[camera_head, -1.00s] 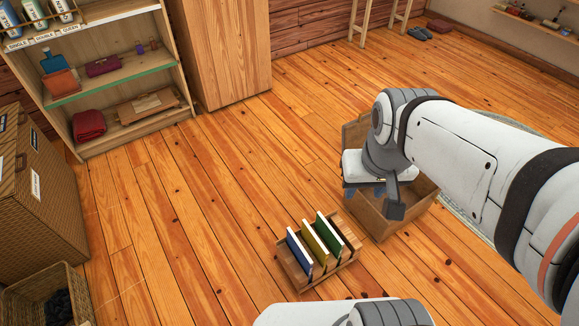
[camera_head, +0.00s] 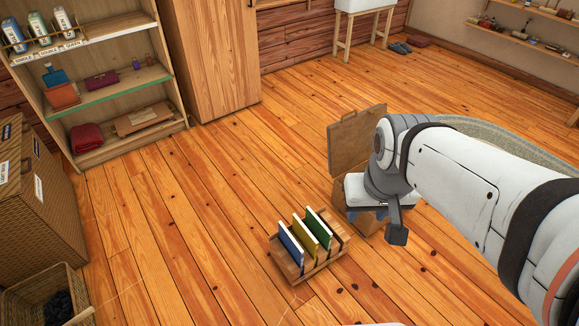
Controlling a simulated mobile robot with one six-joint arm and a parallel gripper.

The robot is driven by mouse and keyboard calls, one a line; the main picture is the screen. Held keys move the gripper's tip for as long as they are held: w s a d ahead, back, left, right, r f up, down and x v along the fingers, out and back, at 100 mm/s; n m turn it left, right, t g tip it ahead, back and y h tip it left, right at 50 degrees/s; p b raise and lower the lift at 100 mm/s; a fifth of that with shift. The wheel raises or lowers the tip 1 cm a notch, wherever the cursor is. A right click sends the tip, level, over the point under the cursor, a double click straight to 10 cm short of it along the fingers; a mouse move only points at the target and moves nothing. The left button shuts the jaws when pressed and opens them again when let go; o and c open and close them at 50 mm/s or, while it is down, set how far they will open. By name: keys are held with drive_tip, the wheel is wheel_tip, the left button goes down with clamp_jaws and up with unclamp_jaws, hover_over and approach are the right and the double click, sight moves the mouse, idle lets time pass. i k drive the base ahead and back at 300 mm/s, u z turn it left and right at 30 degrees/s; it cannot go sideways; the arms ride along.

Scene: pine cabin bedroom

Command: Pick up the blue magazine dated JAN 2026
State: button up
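A blue magazine (camera_head: 291,247) stands on edge at the left end of a low wooden rack (camera_head: 309,276) on the floor. A yellow one (camera_head: 311,236) and a green one (camera_head: 322,230) stand beside it in the same rack. No date can be read on any of them at this size. My gripper (camera_head: 397,236) is up and to the right of the rack, apart from the magazines. Its fingers are mostly hidden behind my wrist, so whether it is open or shut does not show.
An open wooden box (camera_head: 355,142) with a raised lid stands behind my gripper. A shelf unit (camera_head: 118,92) and wardrobe (camera_head: 212,62) stand at the back left. A wicker basket (camera_head: 18,292) and hamper (camera_head: 42,205) are at the left. The floor around the rack's left is clear.

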sight(287, 239)
drive_tip(key=z, duration=0.05)
drive_tip(key=i, duration=0.9)
drive_tip(key=u, duration=0.05)
